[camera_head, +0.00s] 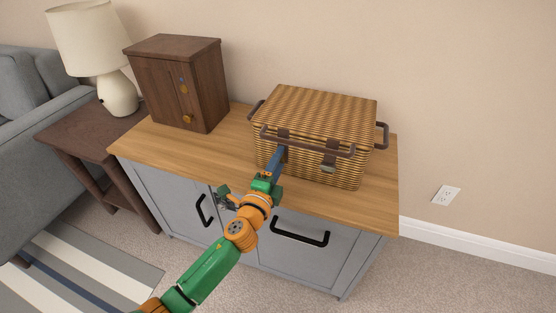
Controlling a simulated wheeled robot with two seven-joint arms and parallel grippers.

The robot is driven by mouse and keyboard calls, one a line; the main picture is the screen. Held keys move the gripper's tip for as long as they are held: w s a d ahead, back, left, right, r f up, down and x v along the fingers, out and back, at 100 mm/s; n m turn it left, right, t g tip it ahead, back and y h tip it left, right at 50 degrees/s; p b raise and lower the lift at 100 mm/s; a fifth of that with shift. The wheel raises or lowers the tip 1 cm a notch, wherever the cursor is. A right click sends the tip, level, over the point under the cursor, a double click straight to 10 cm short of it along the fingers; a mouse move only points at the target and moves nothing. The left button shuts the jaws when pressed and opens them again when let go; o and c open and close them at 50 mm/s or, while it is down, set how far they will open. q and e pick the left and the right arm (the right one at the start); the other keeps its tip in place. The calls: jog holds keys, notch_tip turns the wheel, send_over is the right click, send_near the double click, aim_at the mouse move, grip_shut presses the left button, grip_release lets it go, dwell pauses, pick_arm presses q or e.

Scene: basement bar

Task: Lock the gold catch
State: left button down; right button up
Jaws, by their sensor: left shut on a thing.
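A woven wicker basket (318,106) with brown handles stands shut on the wooden counter top. A pale metal catch (328,168) shows at its right front strap. My left gripper (279,153) reaches the basket's front at the left strap (283,133), under the front handle. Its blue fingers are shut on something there. They cover the left catch, so its colour and position are hidden. My right gripper is not in view.
The counter top (225,151) is clear between cabinet and basket. Grey doors with black handles (300,233) are below it. A side table (85,130) with a lamp (92,38) stands at the left. The wall is close behind the basket.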

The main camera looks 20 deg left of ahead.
pick_arm(q)
jog(key=shift+m, duration=0.9)
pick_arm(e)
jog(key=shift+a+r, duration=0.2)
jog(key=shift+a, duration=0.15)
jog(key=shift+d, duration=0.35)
pick_arm(q)
jog(key=shift+c, duration=1.6)
grip_release()
jog(key=shift+s, duration=0.25)
jog(key=s, duration=0.6)
jog(key=shift+s+p, duration=0.35)
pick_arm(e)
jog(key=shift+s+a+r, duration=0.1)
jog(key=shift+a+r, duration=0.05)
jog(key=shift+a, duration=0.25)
